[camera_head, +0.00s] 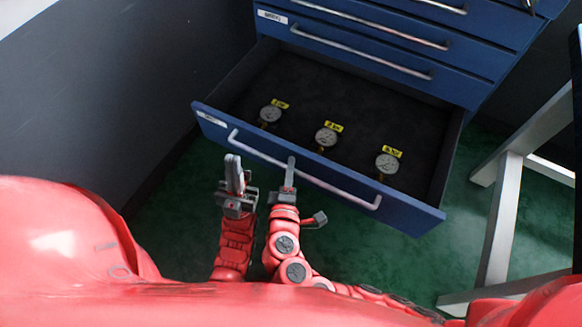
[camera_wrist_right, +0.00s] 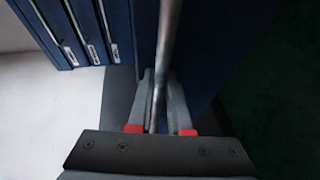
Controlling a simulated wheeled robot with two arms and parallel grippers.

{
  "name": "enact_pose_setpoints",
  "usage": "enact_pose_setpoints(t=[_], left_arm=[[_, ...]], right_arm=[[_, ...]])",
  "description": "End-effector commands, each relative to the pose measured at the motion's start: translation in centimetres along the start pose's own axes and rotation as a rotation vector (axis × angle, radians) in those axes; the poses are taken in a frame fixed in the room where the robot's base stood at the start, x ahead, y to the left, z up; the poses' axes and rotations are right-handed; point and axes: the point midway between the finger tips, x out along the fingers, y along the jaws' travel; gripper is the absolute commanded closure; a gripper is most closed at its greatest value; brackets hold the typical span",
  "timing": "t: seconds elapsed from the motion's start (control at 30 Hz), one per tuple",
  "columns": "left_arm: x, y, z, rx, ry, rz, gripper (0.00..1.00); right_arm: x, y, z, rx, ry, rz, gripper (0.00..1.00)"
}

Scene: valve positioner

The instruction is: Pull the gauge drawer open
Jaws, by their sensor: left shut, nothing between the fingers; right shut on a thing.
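The gauge drawer (camera_head: 420,215) is the lowest blue drawer in the head view and stands pulled well out. Its dark tray holds three round gauges, the left one (camera_head: 270,114), the middle one (camera_head: 326,137) and the right one (camera_head: 387,163), each with a yellow tag. A long metal handle (camera_head: 335,187) runs along its front. My right gripper (camera_head: 290,172) is shut on this handle, left of its middle. The right wrist view shows the handle bar (camera_wrist_right: 168,40) between the fingers (camera_wrist_right: 160,100). My left gripper (camera_head: 234,165) is shut and empty, left of the right one, before the drawer front.
Shut blue drawers (camera_head: 400,45) with metal handles are above the open one. A pale metal frame (camera_head: 505,190) stands at the right. A dark wall panel (camera_head: 100,90) is at the left. Green floor (camera_head: 400,255) shows below the drawer.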

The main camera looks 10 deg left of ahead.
Motion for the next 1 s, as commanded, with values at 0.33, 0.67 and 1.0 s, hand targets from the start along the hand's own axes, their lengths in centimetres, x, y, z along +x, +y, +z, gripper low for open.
enact_pose_setpoints(t=[0.33, 0.67, 1.0], left_arm=[[0.0, 0.0, 0.0, 0.0, 0.0, 0.0, 1.0], [0.0, 0.0, 0.0, 0.0, 0.0, 0.0, 1.0], [0.2, 0.0, 0.0, 0.0, 0.0, 0.0, 1.0]], right_arm=[[-0.1, -0.1, -0.2, 0.001, 0.008, -0.003, 0.7], [-0.4, -0.1, -0.2, 0.0, 0.006, -0.002, 0.7], [-6.2, -0.1, -0.4, -0.002, 0.016, -0.002, 0.7]])
